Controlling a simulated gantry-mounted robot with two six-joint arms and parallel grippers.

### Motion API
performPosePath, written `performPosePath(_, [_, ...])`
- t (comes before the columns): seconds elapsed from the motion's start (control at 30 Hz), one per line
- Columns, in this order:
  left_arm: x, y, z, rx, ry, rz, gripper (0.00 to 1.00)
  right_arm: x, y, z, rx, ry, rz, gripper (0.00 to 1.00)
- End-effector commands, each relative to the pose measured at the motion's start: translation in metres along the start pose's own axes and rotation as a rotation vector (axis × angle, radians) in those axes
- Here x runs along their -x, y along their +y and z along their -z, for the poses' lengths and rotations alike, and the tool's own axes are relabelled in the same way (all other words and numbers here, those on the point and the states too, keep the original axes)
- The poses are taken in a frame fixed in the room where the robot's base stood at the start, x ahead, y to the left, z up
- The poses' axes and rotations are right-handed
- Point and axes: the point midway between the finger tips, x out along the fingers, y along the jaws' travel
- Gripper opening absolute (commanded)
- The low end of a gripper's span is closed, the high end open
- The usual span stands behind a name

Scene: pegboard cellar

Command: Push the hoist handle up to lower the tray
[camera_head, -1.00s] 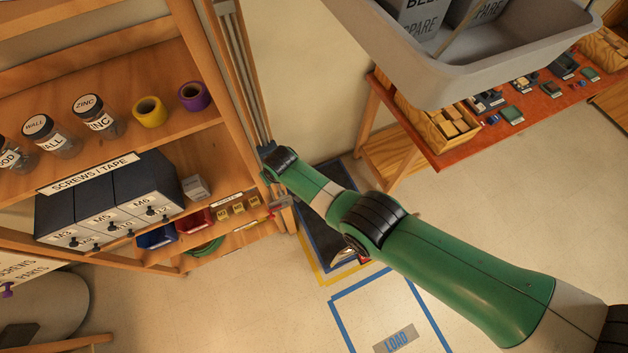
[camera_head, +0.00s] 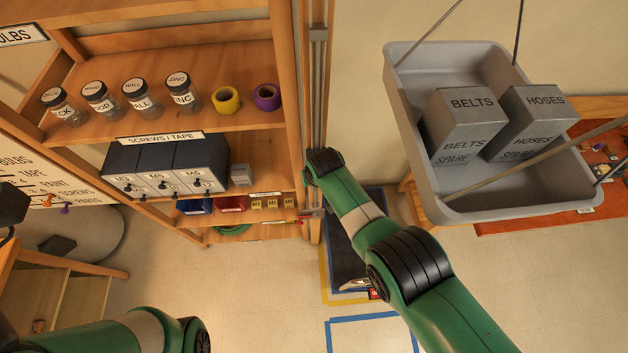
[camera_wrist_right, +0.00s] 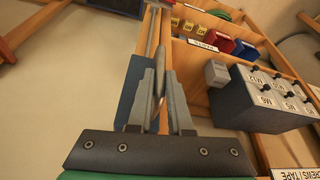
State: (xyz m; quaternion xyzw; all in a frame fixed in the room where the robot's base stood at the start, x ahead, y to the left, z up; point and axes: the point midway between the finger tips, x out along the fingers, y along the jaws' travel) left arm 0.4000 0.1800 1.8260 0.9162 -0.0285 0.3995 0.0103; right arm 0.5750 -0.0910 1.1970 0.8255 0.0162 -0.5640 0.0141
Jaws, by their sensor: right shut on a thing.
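My right gripper (camera_wrist_right: 161,96) is shut on the hoist handle (camera_wrist_right: 160,64), a slim grey bar whose upper part shows between the fingers in the right wrist view. In the head view my right arm reaches to the hoist rail (camera_head: 318,85) beside the shelf post; the fingers and handle are not clear there. The grey tray (camera_head: 470,209) hangs from dark lines at the right, above the floor. It holds two grey boxes, a BELTS box (camera_head: 462,122) and a HOSES box (camera_head: 526,125).
A wooden shelf (camera_head: 220,130) with jars, tape rolls and drawers stands left of the rail. A red-topped bench (camera_head: 545,222) is behind the tray. A blue outline (camera_head: 372,321) marks the floor at the bottom. The floor right of my right arm looks clear.

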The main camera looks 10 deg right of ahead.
Motion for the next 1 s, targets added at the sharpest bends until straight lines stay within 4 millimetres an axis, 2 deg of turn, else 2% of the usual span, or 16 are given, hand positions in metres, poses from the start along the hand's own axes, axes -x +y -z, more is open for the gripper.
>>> performPosePath(0.03, [-0.0001,0.0,0.0001,0.0,0.0,0.0,0.5,0.0056,-0.0034,0.0125,-0.007,0.034,0.016,0.0])
performPosePath(0.5, [0.0,0.0,0.0,0.0,0.0,0.0,0.5,0.0055,-0.0032,0.0125,-0.008,0.034,0.016,0.0])
performPosePath(0.53, [0.0,0.0,0.0,0.0,0.0,0.0,0.5,0.0055,-0.0032,0.0126,-0.008,0.034,0.016,0.21])
performPosePath(0.67, [-0.0001,0.0,0.0001,0.0,0.0,0.0,0.5,0.0049,-0.0023,0.0114,-0.007,0.031,0.014,0.45])
performPosePath(0.7, [-0.0001,0.0,0.0001,0.0,0.0,0.0,0.5,0.0045,-0.002,0.0108,-0.008,0.029,0.013,0.47])
performPosePath(1.0, [0.0003,0.0,-0.0003,0.0,0.0,0.0,0.5,0.0009,0.0012,0.0063,-0.01,0.021,0.008,0.47])
